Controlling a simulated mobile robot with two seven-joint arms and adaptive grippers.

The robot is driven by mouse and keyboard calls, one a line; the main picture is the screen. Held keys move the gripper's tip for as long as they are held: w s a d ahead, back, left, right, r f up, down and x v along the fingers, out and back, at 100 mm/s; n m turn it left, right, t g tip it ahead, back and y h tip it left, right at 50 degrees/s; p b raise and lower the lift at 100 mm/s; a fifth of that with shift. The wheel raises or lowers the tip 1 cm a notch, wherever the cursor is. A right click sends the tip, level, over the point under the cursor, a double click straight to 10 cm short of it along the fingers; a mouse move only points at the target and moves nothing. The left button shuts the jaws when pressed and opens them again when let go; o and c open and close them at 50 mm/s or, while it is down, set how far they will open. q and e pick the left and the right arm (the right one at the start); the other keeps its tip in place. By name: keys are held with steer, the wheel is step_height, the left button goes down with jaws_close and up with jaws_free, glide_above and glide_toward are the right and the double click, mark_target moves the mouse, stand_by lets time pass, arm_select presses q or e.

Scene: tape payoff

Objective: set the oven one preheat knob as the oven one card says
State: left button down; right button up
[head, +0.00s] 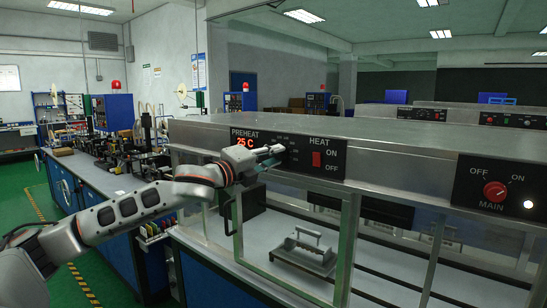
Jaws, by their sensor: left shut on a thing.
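The oven's black control panel (330,158) is on the front edge of the grey oven top. My left gripper (274,153) reaches in from the left and is shut at the panel, between the PREHEAT display and the HEAT switch. The preheat knob is hidden behind the gripper, and its pointer cannot be read. Small scale marks show just above and right of the fingers, too small to read. No oven one card can be made out. My right gripper is not in view.
A red HEAT switch (316,159) sits just right of the gripper. A red MAIN knob (495,192) and a lit white lamp are on the panel further right. Below, metal-framed openings show a grey handled fixture (303,252). A cluttered workbench (90,172) stands at left.

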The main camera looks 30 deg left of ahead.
arm_select(q)
steer(key=c, duration=1.8)
jaws_free()
steer(key=shift+s, duration=0.1)
steer(key=shift+s+a+f, duration=0.1)
steer(key=shift+s+a, duration=0.1)
steer(key=shift+s, duration=1.75)
steer(key=shift+s+a+f, duration=0.1)
steer(key=shift+s+a, duration=0.1)
steer(key=shift+s, duration=1.8)
steer(key=shift+s+a+f, duration=0.1)
steer(key=shift+s+a, duration=0.1)
steer(key=shift+s, duration=1.75)
